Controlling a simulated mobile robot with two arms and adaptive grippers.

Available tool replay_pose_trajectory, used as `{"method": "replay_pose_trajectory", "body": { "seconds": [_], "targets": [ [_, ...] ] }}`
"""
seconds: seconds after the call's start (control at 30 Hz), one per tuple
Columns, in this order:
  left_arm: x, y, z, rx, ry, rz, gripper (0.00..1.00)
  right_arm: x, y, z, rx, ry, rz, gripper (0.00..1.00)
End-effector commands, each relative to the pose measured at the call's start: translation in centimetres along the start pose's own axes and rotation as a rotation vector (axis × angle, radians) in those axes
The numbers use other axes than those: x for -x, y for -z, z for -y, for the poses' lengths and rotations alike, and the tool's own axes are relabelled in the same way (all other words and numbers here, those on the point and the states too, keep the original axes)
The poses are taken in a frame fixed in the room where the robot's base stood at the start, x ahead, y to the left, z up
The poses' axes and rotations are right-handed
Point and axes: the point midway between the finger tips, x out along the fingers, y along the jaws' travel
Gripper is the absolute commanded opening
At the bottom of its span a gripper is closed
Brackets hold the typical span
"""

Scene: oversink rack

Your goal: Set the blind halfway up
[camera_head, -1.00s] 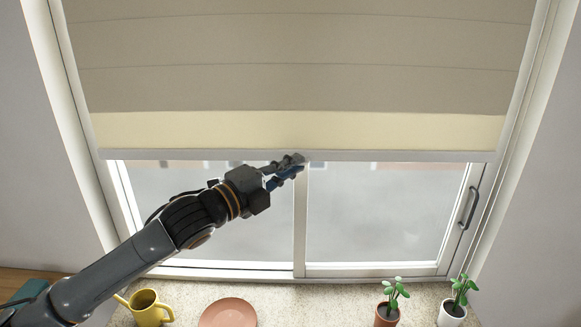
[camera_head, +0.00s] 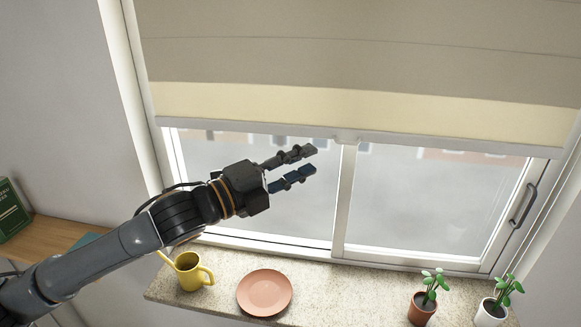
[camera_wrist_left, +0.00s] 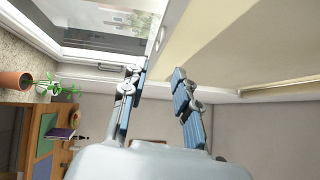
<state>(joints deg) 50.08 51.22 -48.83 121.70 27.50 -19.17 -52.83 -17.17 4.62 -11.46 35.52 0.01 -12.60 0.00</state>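The blind (camera_head: 340,60) is a grey-beige roller shade with a cream lower band and a pale bottom rail (camera_head: 250,128). It covers the upper part of the window (camera_head: 420,200), and the lower part is uncovered. A small tab (camera_head: 347,136) sits at the middle of the rail. My left gripper (camera_head: 314,160) is open and empty, just below the rail and left of the tab, apart from it. In the left wrist view its two fingers (camera_wrist_left: 158,72) are spread with nothing between them, and the blind (camera_wrist_left: 235,45) shows beyond them. My right gripper is not in view.
On the speckled sill stand a yellow jug (camera_head: 190,272), a pink plate (camera_head: 264,292), a potted plant in terracotta (camera_head: 422,308) and one in a white pot (camera_head: 490,313). A green book (camera_head: 12,210) stands on a wooden surface at left.

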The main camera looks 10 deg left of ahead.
Motion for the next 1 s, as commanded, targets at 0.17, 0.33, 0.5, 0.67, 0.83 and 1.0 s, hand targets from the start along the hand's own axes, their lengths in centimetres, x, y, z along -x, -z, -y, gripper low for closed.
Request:
{"method": "replay_pose_trajectory", "body": {
  "seconds": [0.17,0.33,0.5,0.67,0.83,1.0],
  "targets": [
    [2.1,-0.1,-0.1,0.0,-0.001,0.001,0.3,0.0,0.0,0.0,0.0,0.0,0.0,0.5],
    [2.5,0.0,0.0,0.0,0.001,0.0,0.3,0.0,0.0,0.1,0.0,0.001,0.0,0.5],
    [2.5,0.0,0.0,0.0,0.001,0.0,0.3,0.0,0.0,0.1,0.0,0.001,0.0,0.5],
    [2.4,0.6,-1.3,0.051,-0.02,0.007,0.3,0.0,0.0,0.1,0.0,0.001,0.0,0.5],
    [2.6,2.8,-7.2,0.303,-0.121,0.09,0.3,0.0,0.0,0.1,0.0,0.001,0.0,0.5],
    [5.4,4.7,-15.1,0.684,-0.259,0.297,0.3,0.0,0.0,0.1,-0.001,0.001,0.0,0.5]
  ]
}}
